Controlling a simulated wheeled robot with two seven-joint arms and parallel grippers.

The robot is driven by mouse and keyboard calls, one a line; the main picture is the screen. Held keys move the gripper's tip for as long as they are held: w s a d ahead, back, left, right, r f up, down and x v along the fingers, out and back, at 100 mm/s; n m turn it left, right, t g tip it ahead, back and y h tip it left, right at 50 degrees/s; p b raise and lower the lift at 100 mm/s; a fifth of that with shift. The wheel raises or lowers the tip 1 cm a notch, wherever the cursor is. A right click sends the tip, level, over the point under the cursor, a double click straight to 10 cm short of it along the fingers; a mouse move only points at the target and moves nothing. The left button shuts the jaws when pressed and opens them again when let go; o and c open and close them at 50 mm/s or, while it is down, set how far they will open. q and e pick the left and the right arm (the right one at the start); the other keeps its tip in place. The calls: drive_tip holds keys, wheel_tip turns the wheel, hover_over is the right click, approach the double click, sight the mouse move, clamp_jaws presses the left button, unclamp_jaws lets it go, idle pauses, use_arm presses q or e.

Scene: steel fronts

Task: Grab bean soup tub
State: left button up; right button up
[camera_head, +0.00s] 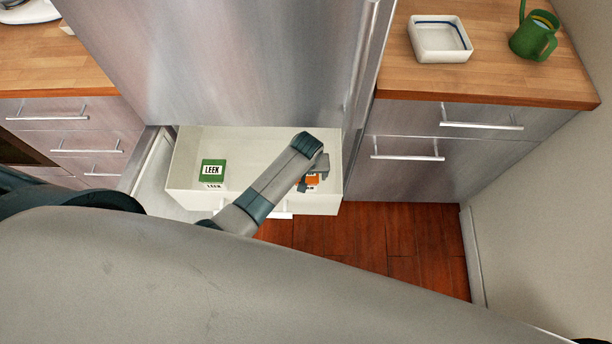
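An open white drawer (240,203) below the steel fridge front holds a green tub labelled LEEK (213,172) at its left. A small orange and white tub (312,180) stands at the drawer's right end, partly hidden by my gripper; its label cannot be read. My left gripper (313,175) is down in the drawer's right end, at the orange tub. The fingers are small and overlap the tub, so I cannot tell whether they are open or shut, or whether they touch it. My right gripper is not in view.
The steel fridge front (220,60) rises behind the drawer. A wooden counter (480,75) at right bears a white square dish (440,55) and a green watering can (534,36). Closed steel drawers flank both sides. Wooden floor (400,240) is clear at right.

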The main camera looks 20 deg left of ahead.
use_arm(q)
drive_tip(key=shift+f, duration=0.25)
drive_tip(key=shift+c, duration=0.3)
drive_tip(key=c, duration=1.4)
drive_tip(key=shift+w+r, duration=0.1)
drive_tip(key=shift+r, duration=0.05)
